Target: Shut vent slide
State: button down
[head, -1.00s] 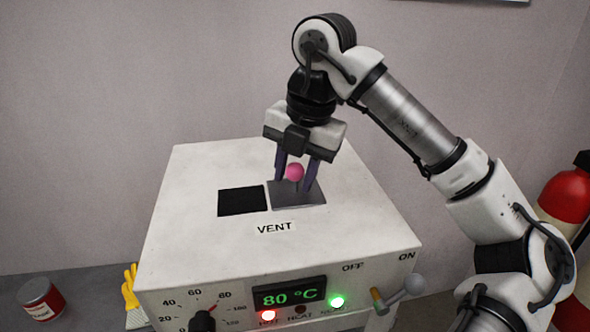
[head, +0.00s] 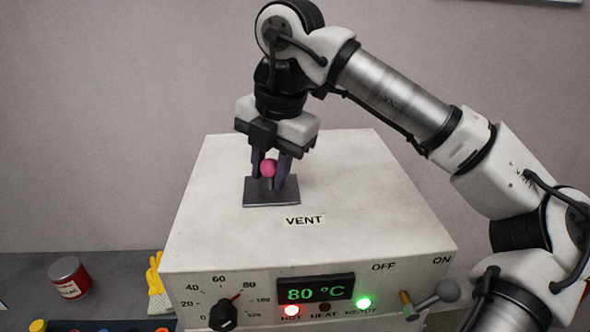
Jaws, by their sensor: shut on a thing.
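The vent slide (head: 271,193) is a grey metal plate with a pink ball knob (head: 268,168) on top of the white box (head: 350,185). The plate lies to the left of the VENT label (head: 305,220), and no dark vent opening shows around it. My gripper (head: 271,170) points down from above, with its purple fingers on either side of the knob's post, shut on the knob. The fingers partly hide the post.
The box's front has a dial (head: 223,314), a green 80 °C display (head: 315,289), lit red and green lamps, and an OFF/ON lever (head: 438,296). A red can (head: 70,278) and yellow gloves (head: 157,275) are on the bench at left.

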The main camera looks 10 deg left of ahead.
aim_at(282, 193)
jog(key=shift+a, duration=0.15)
jog(key=c, duration=1.4)
grip_release()
jog(key=shift+o, duration=1.3)
jog(key=shift+a, duration=0.2)
jog(key=shift+d, duration=0.15)
jog(key=shift+d+r, duration=0.1)
jog(key=shift+r, duration=0.45)
notch_tip(282, 193, up, 13)
jog(key=s+d+b, duration=0.1)
jog(key=d+b, duration=0.1)
jog(key=shift+f, duration=0.2)
jog(key=shift+d, duration=0.1)
